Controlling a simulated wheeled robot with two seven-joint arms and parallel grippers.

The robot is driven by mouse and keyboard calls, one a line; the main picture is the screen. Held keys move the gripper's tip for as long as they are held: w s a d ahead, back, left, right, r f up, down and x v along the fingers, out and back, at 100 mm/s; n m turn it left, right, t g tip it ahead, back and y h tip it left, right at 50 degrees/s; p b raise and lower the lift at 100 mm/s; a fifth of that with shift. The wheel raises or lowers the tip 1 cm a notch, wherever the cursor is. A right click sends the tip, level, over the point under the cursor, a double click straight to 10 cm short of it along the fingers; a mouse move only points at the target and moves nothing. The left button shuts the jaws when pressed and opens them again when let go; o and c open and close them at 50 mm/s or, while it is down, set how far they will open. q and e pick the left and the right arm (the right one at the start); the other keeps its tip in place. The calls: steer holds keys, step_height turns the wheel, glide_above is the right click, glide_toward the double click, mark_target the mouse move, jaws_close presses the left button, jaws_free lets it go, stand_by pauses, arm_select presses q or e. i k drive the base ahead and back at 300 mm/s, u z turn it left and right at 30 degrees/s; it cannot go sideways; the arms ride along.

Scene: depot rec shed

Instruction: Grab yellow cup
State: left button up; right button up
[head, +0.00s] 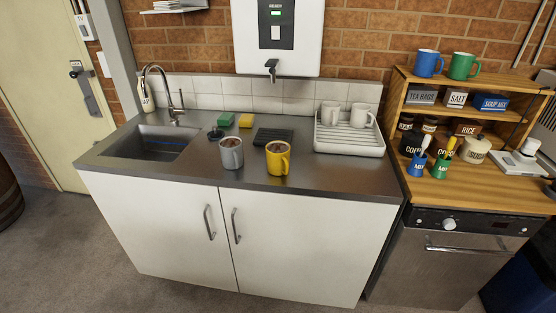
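A yellow cup (278,159) stands upright on the steel counter (330,180) near its front edge. It holds something brown, and its handle points right. A grey cup (231,154), also with brown contents, stands just left of it, apart from it. Neither of my grippers shows in the head view.
A sink (150,144) with a tap (166,90) is at the left. Behind the cups are a black mat (273,136) and a yellow sponge (246,121). A white dish rack (350,141) with two white cups is at the right. Counter right of the yellow cup is clear.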

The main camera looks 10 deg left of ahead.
mark_target(277, 152)
steer(key=z, duration=1.85)
steer(key=i, duration=2)
steer(key=u, duration=2.4)
